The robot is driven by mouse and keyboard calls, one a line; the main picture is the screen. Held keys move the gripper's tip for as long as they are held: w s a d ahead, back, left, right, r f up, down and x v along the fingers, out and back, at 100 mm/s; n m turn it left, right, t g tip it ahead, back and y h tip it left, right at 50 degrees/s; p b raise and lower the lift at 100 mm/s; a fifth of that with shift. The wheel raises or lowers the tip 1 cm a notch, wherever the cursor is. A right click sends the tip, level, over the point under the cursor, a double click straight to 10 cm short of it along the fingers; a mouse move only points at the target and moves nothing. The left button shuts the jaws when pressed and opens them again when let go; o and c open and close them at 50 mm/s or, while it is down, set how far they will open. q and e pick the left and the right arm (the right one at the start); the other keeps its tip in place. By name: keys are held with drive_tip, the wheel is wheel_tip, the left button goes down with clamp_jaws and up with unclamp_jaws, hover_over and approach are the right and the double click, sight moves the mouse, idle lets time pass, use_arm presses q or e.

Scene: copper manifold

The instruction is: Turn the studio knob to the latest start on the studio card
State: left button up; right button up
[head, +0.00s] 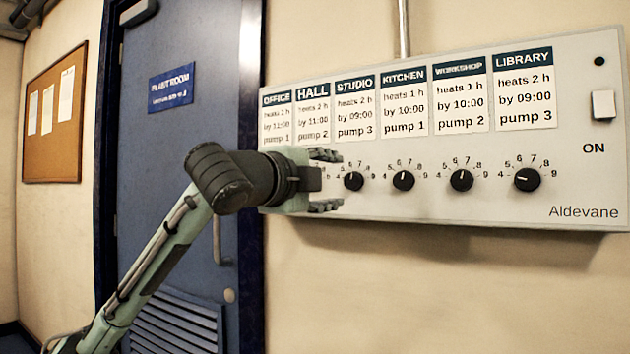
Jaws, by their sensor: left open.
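The studio knob (354,181) is a black dial under the studio card (355,108) on the white control panel. Its scale has small numbers, of which 6, 7, 8 and 9 show; its pointer is too small to read surely. The studio card reads "heats 2 h, by 09:00, pump 3". My left gripper (327,180) is open and empty, its fingers pointing right, just left of the studio knob in the picture. I cannot tell its distance from the panel. It hides the knobs under the office and hall cards. My right gripper is not in view.
The kitchen (403,180), workshop (461,180) and library knobs (526,179) stand to the right, under their cards. A white switch (603,104) marked ON is at the panel's right. A blue door (180,130) and a corkboard (55,120) are left. The wall below the panel is clear.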

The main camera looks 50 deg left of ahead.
use_arm(q)
drive_tip(key=v, duration=0.5)
drive_tip(key=shift+s+d, duration=0.1)
drive_tip(key=shift+s, duration=0.2)
